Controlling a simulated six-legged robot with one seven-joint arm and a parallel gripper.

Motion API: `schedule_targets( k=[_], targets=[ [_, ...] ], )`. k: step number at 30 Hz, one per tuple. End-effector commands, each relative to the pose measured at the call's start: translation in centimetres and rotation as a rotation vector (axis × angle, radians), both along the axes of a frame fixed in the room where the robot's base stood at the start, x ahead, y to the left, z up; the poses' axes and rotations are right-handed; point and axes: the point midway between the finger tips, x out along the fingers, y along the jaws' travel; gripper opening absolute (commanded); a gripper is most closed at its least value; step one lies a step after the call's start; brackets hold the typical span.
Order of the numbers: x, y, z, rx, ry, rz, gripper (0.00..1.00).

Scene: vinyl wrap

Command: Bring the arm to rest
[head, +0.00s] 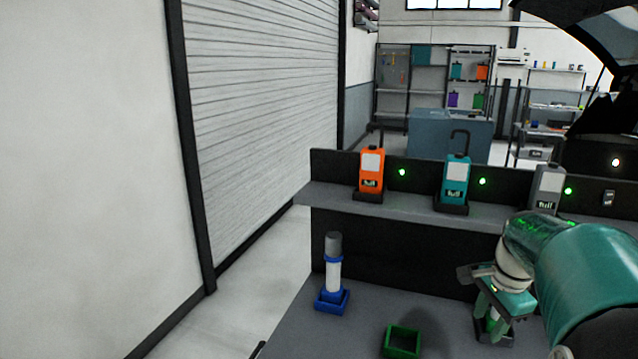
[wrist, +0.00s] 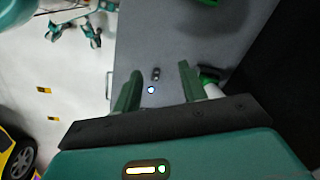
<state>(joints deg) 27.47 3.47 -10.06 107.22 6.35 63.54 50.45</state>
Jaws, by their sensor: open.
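My arm (head: 590,280) reaches in from the right edge of the head view, its teal links bent down over the bench. My gripper (head: 488,308) hangs low above the bench top. In the wrist view my gripper (wrist: 160,82) has its two green fingers apart, with only grey bench surface and a small dark item between them. A white and green object (wrist: 212,86) is just outside the right finger, partly hidden by the gripper body. In the head view a white and green item (head: 494,332) shows below the gripper; whether it touches the fingers I cannot tell.
A dark-capped white bottle (head: 333,272) stands in a blue holder (head: 332,302) at the left. An empty green holder (head: 403,341) is at the front. Orange (head: 371,173), teal (head: 455,180) and grey (head: 546,188) devices stand on the shelf (head: 410,207) behind. Bench between the holders is clear.

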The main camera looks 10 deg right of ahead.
Motion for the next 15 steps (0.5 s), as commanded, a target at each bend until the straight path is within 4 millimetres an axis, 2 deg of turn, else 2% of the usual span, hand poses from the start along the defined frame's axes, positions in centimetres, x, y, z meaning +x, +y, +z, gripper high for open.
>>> schedule_targets(
  k=[1, 6, 11, 15],
  targets=[
    [-0.2, 2.8, 1.0, -0.023, -0.028, 0.109, 0.42],
    [-1.7, 10.5, 3.0, -0.11, -0.1, 0.465, 0.42],
    [-4.3, 16.9, 3.8, -0.21, -0.164, 0.798, 0.42],
    [-7.2, 21.7, 3.7, -0.312, -0.216, 1.084, 0.42]
  ],
)
